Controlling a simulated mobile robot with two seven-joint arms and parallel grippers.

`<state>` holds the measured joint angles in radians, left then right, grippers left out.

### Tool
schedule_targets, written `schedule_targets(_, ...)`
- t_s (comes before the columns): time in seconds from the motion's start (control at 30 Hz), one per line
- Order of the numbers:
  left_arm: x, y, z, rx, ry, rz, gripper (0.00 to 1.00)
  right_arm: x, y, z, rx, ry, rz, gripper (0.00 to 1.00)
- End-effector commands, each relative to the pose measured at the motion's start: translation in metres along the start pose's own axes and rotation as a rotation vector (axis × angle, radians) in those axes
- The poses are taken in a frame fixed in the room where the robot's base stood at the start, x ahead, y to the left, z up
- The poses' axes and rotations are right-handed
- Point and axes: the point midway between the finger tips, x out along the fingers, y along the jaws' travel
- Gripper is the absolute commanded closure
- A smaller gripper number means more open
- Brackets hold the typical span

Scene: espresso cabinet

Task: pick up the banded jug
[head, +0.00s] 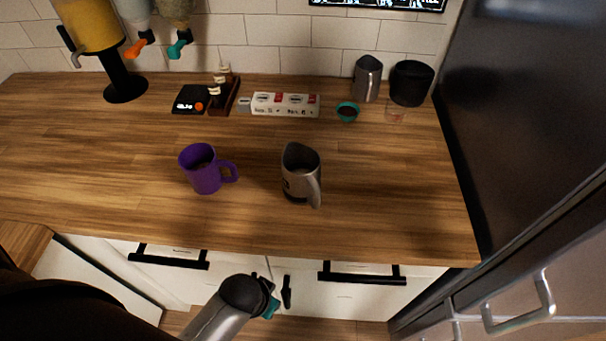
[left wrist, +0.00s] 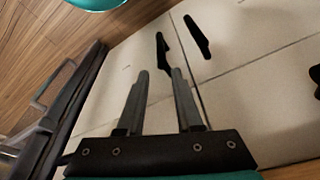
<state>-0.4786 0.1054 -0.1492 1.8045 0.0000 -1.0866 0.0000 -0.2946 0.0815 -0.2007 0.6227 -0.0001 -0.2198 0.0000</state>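The banded jug (head: 301,172) is a steel jug with a dark band near its base. It stands upright towards the front of the wooden counter, its handle facing the front right. A second steel jug (head: 367,79) stands at the back right. My left gripper is low in front of the white cabinet doors, below the counter edge and away from the jug. In the left wrist view its two fingers (left wrist: 160,72) are apart with nothing between them. In the head view its fingertips are hard to make out. My right gripper is not in view.
A purple mug (head: 203,169) stands left of the banded jug, with a gap between. Behind are a white labelled box (head: 285,104), a teal bowl (head: 347,112), a black container (head: 410,83) and a scale (head: 190,99). The counter around the jug is clear. A dark appliance (head: 535,110) borders the right.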

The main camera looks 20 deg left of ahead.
Motion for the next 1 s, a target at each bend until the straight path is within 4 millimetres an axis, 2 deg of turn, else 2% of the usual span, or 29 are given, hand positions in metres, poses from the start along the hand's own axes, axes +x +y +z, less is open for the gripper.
schedule_targets(0.03,-0.026,-0.001,-0.012,-0.001,0.015,-0.001,0.65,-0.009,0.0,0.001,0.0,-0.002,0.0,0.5)
schedule_targets(0.33,-0.137,0.003,-0.058,0.004,0.077,0.023,0.65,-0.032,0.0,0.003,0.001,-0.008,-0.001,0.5)
schedule_targets(0.47,-0.189,0.025,-0.096,0.053,0.136,0.096,0.65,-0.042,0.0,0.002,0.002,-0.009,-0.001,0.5)
schedule_targets(0.6,-0.208,0.052,-0.126,0.127,0.163,0.183,0.65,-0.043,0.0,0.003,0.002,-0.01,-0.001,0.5)
schedule_targets(0.8,-0.224,0.083,-0.161,0.251,0.163,0.271,0.65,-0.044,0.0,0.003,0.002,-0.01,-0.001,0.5)
schedule_targets(1.0,-0.234,0.097,-0.186,0.371,0.108,0.3,0.65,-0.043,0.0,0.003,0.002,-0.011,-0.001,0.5)
